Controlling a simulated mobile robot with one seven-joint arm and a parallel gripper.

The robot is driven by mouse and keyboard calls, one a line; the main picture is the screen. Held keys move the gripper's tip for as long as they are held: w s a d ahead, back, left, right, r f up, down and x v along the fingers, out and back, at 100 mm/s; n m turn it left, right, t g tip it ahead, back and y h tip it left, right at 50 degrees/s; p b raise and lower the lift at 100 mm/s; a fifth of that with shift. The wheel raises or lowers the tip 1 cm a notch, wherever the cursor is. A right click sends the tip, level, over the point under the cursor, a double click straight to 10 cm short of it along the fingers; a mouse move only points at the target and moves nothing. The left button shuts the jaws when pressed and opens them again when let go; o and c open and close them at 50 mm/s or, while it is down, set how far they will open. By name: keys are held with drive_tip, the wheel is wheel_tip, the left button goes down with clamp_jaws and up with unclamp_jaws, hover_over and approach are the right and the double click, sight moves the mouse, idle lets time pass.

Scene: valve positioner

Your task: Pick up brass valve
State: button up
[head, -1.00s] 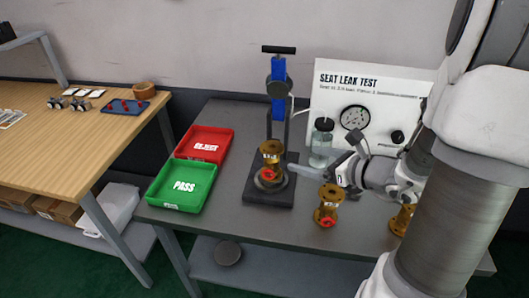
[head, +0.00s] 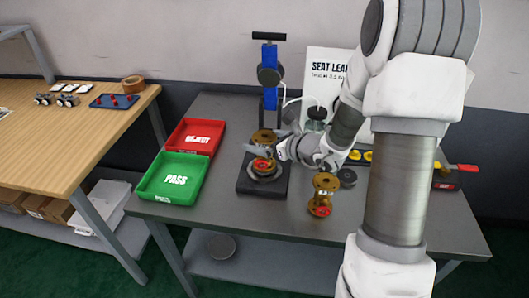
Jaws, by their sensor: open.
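A brass valve (head: 262,138) with a red part low on its front stands upright on the dark base of the blue test stand (head: 269,75). My gripper (head: 265,151) is at this valve, reaching in from the right with its fingers across the valve's middle. It is open; I cannot tell whether the fingers touch the brass. The fingers hide part of the valve's body. A second brass valve (head: 324,187), also with a red part, stands on the grey table to the right of the stand, apart from my gripper.
A red REJECT tray (head: 199,132) and a green PASS tray (head: 173,179) sit left of the stand. The SEAT LEAK TEST board (head: 322,60) stands behind, partly hidden by my arm. A black disc (head: 347,177) lies right of the second valve.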

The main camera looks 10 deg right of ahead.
drive_tip(key=shift+x, duration=1.1)
clamp_jaws()
drive_tip(key=shift+r, duration=0.1)
